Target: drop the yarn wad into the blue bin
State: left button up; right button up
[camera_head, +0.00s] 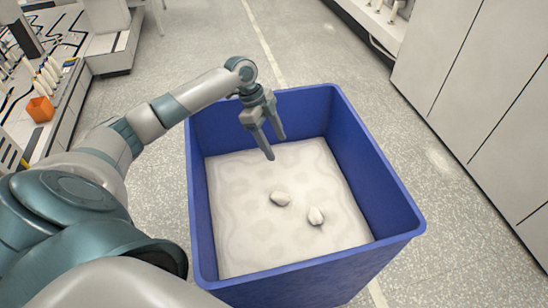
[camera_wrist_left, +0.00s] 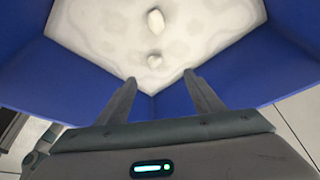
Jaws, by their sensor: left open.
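The blue bin (camera_head: 372,165) stands on the floor in the middle of the head view, with a pale, whitish bottom or fill. Two small whitish wads lie in it, apart from each other: one yarn wad (camera_head: 280,198) near the middle and another wad (camera_head: 316,215) to its right. Both also show in the left wrist view, a wad (camera_wrist_left: 155,22) and a nearer wad (camera_wrist_left: 154,61). I cannot tell which one the task means. My left gripper (camera_head: 274,148) is open and empty, pointing down over the far part of the bin. My right gripper is not in view.
Grey cabinets (camera_head: 480,90) run along the right. Grey floor (camera_head: 320,50) lies free behind the bin. The bin's walls surround the space below my left gripper.

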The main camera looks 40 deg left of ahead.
pick_arm(q)
jog(key=b+v, duration=0.3)
jog(key=v, duration=1.2)
jog(key=shift+b, duration=0.3)
jog(key=shift+s, duration=0.15)
